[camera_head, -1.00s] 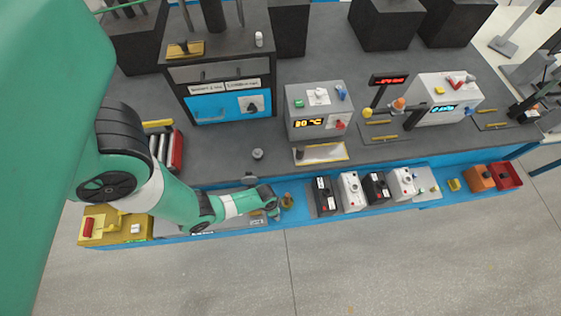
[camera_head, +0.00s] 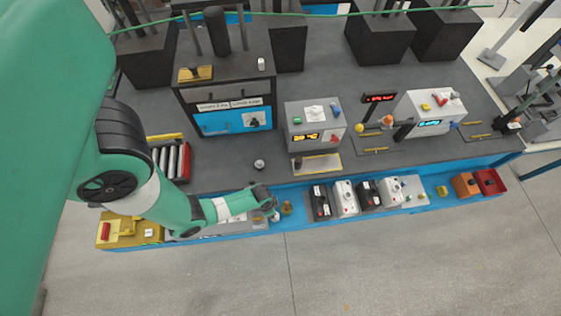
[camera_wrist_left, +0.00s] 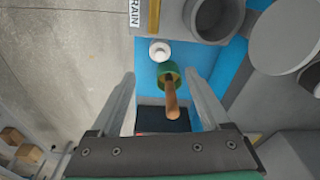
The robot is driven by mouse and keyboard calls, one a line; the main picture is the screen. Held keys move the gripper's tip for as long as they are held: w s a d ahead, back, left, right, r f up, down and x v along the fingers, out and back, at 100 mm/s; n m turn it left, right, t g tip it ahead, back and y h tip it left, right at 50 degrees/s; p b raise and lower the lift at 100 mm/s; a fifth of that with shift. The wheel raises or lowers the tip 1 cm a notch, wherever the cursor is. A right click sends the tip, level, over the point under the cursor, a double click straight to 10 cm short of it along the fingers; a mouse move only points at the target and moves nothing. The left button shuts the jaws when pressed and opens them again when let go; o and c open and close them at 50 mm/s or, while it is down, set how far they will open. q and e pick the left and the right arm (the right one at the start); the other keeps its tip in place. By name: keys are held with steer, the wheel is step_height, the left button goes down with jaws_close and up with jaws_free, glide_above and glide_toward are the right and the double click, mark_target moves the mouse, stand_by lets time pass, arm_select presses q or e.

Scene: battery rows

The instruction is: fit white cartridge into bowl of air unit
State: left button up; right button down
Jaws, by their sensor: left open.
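My left gripper (camera_wrist_left: 172,100) is open and empty; it also shows at the bench's front edge in the head view (camera_head: 270,205). Between its fingers, in the left wrist view, a brown stick-like part (camera_wrist_left: 170,95) rises from a green round base (camera_wrist_left: 168,72), apart from both fingers. In the head view it is a small brownish piece (camera_head: 287,208). A small white round piece, likely the white cartridge (camera_wrist_left: 160,50), stands on the blue strip just beyond it. A grey round bowl-like opening (camera_wrist_left: 213,18) lies at the upper right; I cannot tell if it is the air unit's bowl. My right gripper is not in view.
Black and white batteries (camera_head: 345,197) stand in a row right of the gripper. A dark flat square (camera_wrist_left: 163,118) lies below the brown part. A yellow unit (camera_head: 125,230) sits at the far left. A metal knob (camera_head: 259,164) stands on the clear grey bench behind.

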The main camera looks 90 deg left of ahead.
arm_select(q)
steer(key=shift+r, duration=0.45)
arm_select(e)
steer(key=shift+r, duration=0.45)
